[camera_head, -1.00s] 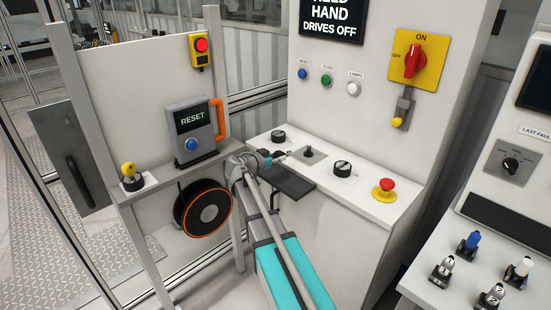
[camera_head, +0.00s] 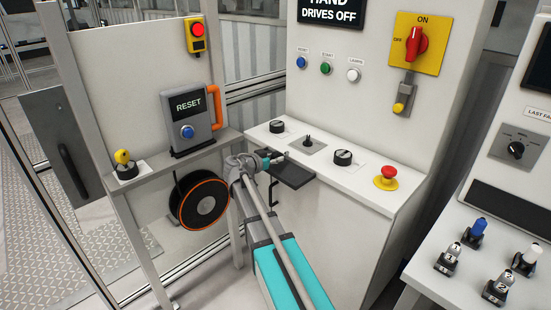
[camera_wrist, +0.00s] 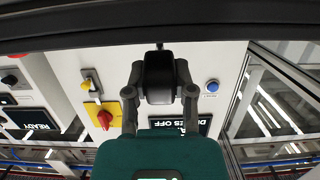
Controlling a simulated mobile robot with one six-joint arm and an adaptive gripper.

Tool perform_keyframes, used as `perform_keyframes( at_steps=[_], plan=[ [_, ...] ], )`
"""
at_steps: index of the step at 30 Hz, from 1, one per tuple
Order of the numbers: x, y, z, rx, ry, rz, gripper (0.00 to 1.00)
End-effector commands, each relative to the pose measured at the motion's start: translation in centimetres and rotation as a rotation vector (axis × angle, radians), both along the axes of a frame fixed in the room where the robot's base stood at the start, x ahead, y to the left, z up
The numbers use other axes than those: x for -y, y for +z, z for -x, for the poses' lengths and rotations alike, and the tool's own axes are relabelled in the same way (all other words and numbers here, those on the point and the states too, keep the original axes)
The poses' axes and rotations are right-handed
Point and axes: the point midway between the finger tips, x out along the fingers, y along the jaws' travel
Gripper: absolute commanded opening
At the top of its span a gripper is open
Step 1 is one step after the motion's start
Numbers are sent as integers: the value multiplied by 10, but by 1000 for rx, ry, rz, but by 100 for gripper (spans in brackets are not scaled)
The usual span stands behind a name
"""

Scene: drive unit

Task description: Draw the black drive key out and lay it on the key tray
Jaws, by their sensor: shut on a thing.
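My gripper (camera_head: 273,161) is at the front of the white console, beside the square grey plate. In the wrist view its two fingers (camera_wrist: 160,92) are closed on the sides of a black block, the black drive key (camera_wrist: 158,72), with a thin dark stem at its far end. In the head view the key is too small and covered to make out clearly. The dark key tray (camera_head: 294,178) sticks out from the console front. My gripper appears at its left rear edge; I cannot tell how high above it.
The square plate (camera_head: 318,146) has a small dark stub. Black knobs (camera_head: 277,126) (camera_head: 342,157) flank it. A red emergency button (camera_head: 386,176) stands to the right. A side panel with a RESET box (camera_head: 188,120) and an orange-rimmed reel (camera_head: 200,203) are left of my arm.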

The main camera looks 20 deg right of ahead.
Motion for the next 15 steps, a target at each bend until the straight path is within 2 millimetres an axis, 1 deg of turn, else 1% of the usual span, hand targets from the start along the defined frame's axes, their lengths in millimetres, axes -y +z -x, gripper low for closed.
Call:
perform_keyframes(
  at_steps=[1, 6, 15],
  plan=[
    [0, -7, 0, 0, 0, 0, 0],
    [0, -15, 0, 0, 0, 0, 0],
    [-1, -17, 0, 0, 1, 0, 0]
  ],
)
